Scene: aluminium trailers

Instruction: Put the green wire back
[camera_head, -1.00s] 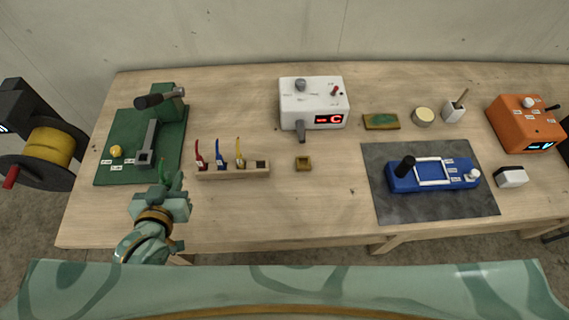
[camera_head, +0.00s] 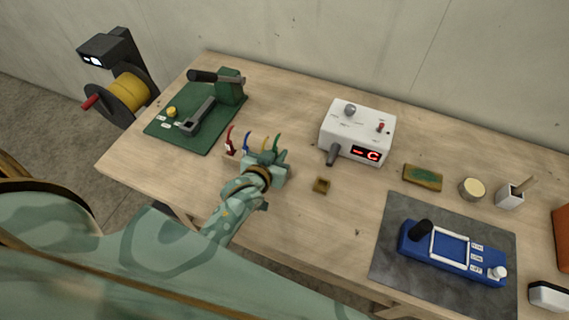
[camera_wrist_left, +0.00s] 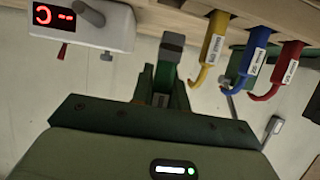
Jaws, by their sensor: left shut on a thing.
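My left gripper (camera_head: 268,160) is shut on the green wire (camera_head: 279,143), whose curved tip rises above the fingers in the head view. The gripper is over the right end of the wooden wire rack (camera_wrist_left: 275,12). The red wire (camera_head: 230,138), the blue wire (camera_head: 247,141) and the yellow wire (camera_head: 265,143) stand in the rack. In the wrist view the fingers (camera_wrist_left: 163,80) are beside the yellow wire (camera_wrist_left: 211,50). In the head view the hand hides most of the rack, and I cannot tell whether the green wire touches its slot. My right gripper is not in view.
A white box with a red display (camera_head: 358,132) stands behind and right of the hand. A green mat (camera_head: 222,125) with a lever tool is at the left, and a blue device (camera_head: 453,252) sits on a grey mat.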

